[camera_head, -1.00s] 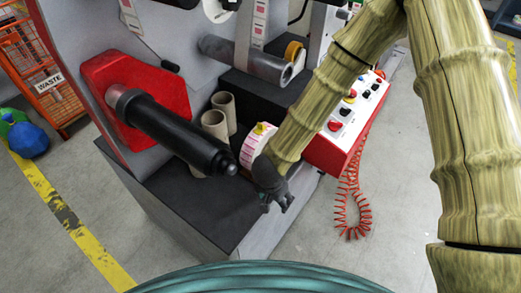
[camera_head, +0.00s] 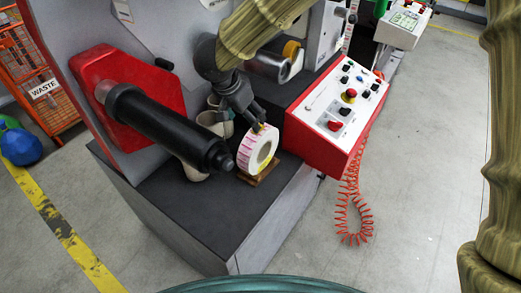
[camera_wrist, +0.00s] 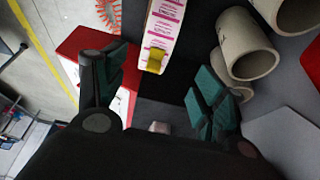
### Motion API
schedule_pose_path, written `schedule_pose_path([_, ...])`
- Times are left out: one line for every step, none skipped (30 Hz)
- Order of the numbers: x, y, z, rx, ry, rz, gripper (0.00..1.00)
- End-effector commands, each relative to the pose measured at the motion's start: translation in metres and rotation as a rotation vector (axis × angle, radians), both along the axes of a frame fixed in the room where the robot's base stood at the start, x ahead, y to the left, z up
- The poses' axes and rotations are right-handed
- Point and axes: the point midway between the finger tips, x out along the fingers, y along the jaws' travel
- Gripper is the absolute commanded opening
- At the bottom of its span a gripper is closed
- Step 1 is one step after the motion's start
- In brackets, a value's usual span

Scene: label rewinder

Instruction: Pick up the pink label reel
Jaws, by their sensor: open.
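The pink label reel (camera_head: 250,152) is a white ring with pink printed labels. It stands upright on a small brown wooden stand on the dark machine deck. In the wrist view its label face (camera_wrist: 165,28) shows at the top, with a yellow tab (camera_wrist: 156,61) on it, between the lines of the two fingers. My gripper (camera_head: 256,123) is just above and behind the reel in the head view. In the wrist view my gripper (camera_wrist: 155,88) is open, its green-padded fingers spread wide, with nothing between the pads. I cannot tell whether a finger touches the reel.
Cardboard cores (camera_head: 214,122) stand close behind the reel, and also show at right in the wrist view (camera_wrist: 246,50). A black spindle (camera_head: 170,128) with a red hexagonal plate juts out left of the reel. A red-and-white control box (camera_head: 335,115) is at right. The front deck (camera_head: 190,225) is clear.

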Motion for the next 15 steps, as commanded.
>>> schedule_pose_path([0.001, -0.001, -0.002, -0.003, 0.001, 0.001, 0.7])
schedule_pose_path([0.001, -0.001, -0.003, -0.003, 0.001, 0.001, 0.7])
schedule_pose_path([0.002, -0.002, -0.006, -0.003, 0.001, 0.001, 0.7])
schedule_pose_path([0.003, -0.003, -0.009, -0.003, 0.001, 0.001, 0.7])
schedule_pose_path([0.004, -0.004, -0.012, -0.003, 0.001, 0.001, 0.7])
schedule_pose_path([0.006, -0.005, -0.017, -0.004, 0.002, 0.0, 0.7])
schedule_pose_path([0.007, -0.006, -0.021, -0.003, 0.001, 0.001, 0.7])
schedule_pose_path([0.008, -0.007, -0.025, -0.003, 0.001, 0.001, 0.7])
schedule_pose_path([0.01, -0.009, -0.03, -0.003, 0.001, 0.001, 0.7])
schedule_pose_path([0.012, -0.01, -0.034, -0.004, 0.002, 0.0, 0.7])
schedule_pose_path([0.013, -0.01, -0.038, -0.004, 0.002, 0.002, 0.7])
schedule_pose_path([0.015, -0.011, -0.042, -0.003, 0.001, 0.001, 0.7])
schedule_pose_path([0.016, -0.012, -0.045, -0.003, 0.001, 0.001, 0.7])
schedule_pose_path([0.016, -0.013, -0.047, -0.003, 0.0, 0.001, 0.7])
schedule_pose_path([0.017, -0.014, -0.049, -0.003, 0.0, 0.001, 0.7])
